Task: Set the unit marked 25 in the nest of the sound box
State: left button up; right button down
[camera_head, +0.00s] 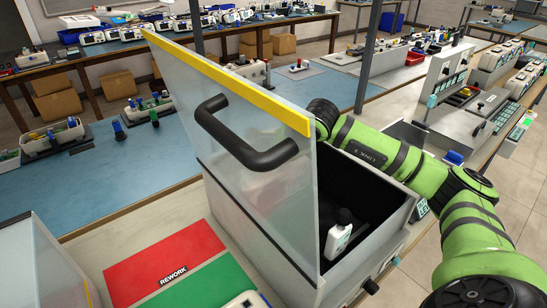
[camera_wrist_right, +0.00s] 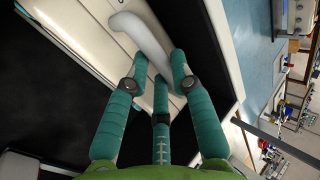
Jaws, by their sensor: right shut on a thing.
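The sound box (camera_head: 375,185) stands with its clear lid (camera_head: 240,130) raised; the lid has a yellow edge and a black handle. Its dark inside shows, with a small white item with a dark top (camera_head: 338,238) at the near end. In the right wrist view my right gripper (camera_wrist_right: 158,82) is shut on the pale curved handle of a white unit (camera_wrist_right: 92,32). Dark surfaces lie on both sides of the unit. I cannot read a number on it, nor tell whether it touches the nest. My left gripper is out of view.
A red mat marked REWORK (camera_head: 165,262) and a green mat (camera_head: 205,285) lie left of the box. Another yellow-edged lid (camera_head: 50,265) stands at the lower left. Benches with several devices fill the back. The blue mat (camera_head: 110,185) has free room.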

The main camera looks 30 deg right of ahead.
jog(key=shift+w+f, duration=0.1)
jog(key=shift+f, duration=0.4)
jog(key=shift+f, duration=0.15)
jog(key=c, duration=1.1)
grip_release()
jog(key=shift+f, duration=0.15)
jog(key=shift+o, duration=0.2)
jog(key=shift+s+r, duration=0.2)
jog(key=shift+r, duration=0.05)
jog(key=b+v, duration=0.2)
jog(key=v, duration=0.9)
jog(key=shift+s+r, duration=0.3)
